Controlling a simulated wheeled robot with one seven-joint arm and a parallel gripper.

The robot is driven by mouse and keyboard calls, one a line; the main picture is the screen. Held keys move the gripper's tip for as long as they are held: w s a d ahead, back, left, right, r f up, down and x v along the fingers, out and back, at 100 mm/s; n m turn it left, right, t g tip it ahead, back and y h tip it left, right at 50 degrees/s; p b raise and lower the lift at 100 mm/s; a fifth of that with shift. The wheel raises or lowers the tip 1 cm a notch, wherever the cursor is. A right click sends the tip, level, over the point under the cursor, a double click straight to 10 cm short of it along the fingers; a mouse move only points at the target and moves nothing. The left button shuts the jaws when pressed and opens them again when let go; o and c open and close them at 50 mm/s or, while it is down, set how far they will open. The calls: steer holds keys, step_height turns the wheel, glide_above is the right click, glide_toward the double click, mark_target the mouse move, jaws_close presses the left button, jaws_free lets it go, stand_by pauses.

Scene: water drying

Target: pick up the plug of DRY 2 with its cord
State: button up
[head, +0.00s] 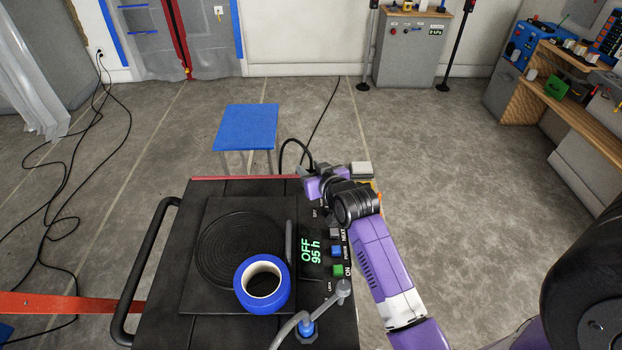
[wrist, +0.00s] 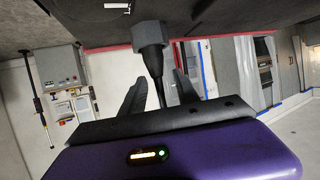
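A plug with a grey angular head (wrist: 150,42) and a dark narrow stem stands between the two fingers of my gripper (wrist: 160,76) in the wrist view. The fingers are apart, with a gap showing on the stem's right side. Contact on the left side is unclear. In the head view my gripper (head: 308,184) is at the far right corner of the black cart (head: 168,240). A black cord (head: 293,143) loops up beside it. The plug itself is hard to make out there. The cart's display (head: 311,251) reads OFF 95 h.
A blue tape roll (head: 242,283) sits on the cart top. A grey tap-like fitting (head: 343,289) stands at its near right. A blue-topped stool (head: 246,126) is just beyond the cart. Black cords (head: 68,170) lie on the left floor. The floor at right is clear.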

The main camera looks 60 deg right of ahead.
steer(key=shift+x, duration=1.2)
steer(key=shift+s, duration=0.1)
jaws_close()
